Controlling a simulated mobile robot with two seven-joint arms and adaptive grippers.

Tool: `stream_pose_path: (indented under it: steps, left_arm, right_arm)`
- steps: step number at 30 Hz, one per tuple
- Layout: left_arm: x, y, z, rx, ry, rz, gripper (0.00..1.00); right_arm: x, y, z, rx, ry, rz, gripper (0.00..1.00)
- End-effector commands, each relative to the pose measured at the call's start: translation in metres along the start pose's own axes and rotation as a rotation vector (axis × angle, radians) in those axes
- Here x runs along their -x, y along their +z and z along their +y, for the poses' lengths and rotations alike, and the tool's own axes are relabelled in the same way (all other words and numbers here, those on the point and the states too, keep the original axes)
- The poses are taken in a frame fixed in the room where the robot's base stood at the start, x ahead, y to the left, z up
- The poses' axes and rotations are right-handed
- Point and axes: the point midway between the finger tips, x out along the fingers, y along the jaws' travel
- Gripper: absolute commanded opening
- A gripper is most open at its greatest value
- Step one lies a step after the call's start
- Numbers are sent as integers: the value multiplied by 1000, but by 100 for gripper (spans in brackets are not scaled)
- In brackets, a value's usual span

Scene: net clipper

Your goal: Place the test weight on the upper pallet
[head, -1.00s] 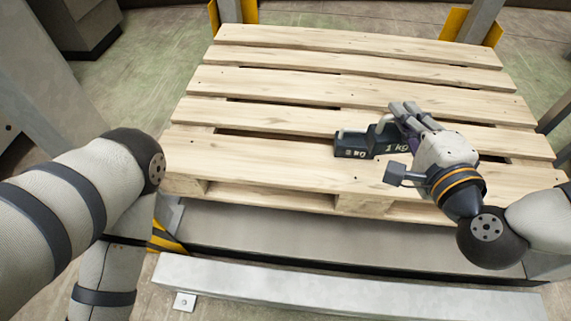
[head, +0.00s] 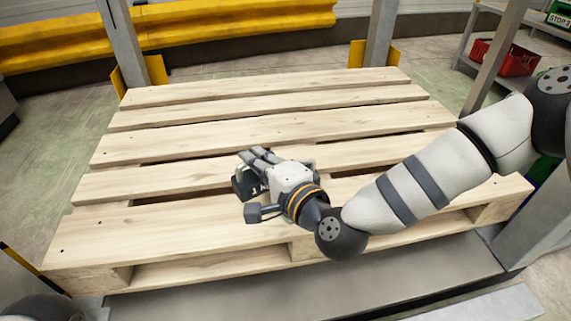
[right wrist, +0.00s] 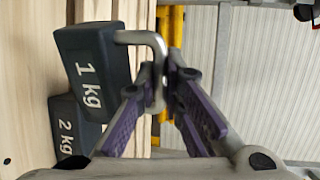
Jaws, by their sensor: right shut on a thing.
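In the right wrist view, a dark 1 kg test weight (right wrist: 92,75) has a bent metal handle (right wrist: 150,38) that runs between the two fingers of my right gripper (right wrist: 160,88). A dark 2 kg weight (right wrist: 68,130) is partly hidden by it. In the head view, my right gripper (head: 262,160) is over the middle of the wooden pallet (head: 180,228), shut on the 1 kg weight. Dark weight surface (head: 244,184) shows beside the fingers, mostly covered by the hand. Whether the 1 kg weight touches the slats is unclear. My left gripper is out of view.
Grey posts (head: 124,42) with yellow feet stand behind the pallet. A yellow barrier (head: 220,25) runs along the back. A shelf with a red bin (head: 505,58) is at the far right. Most of the pallet's top is bare.

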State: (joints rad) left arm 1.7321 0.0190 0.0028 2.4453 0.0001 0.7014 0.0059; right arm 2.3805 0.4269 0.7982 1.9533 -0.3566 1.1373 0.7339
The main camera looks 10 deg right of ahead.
Motion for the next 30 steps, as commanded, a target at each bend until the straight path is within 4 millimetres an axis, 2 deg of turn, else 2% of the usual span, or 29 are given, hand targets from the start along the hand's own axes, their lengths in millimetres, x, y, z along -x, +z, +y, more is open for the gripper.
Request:
stream_pose_path:
  steps: [1, 3, 11, 17, 28, 30]
  left_arm:
    - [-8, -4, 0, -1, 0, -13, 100]
    - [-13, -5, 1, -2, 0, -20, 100]
    - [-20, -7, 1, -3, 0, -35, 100]
    - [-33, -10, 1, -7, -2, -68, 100]
    - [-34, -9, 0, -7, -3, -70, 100]
    - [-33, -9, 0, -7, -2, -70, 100]
  right_arm:
    - [-10, 4, 18, -2, 5, 0, 0]
    - [-21, 8, 27, -1, 4, 1, 0]
    - [-38, 17, 41, 0, 1, 2, 0]
    - [-47, 18, 75, -3, 5, 2, 0]
    - [-47, 18, 76, -1, 0, 3, 0]
    - [-46, 18, 78, -1, 7, 2, 20]
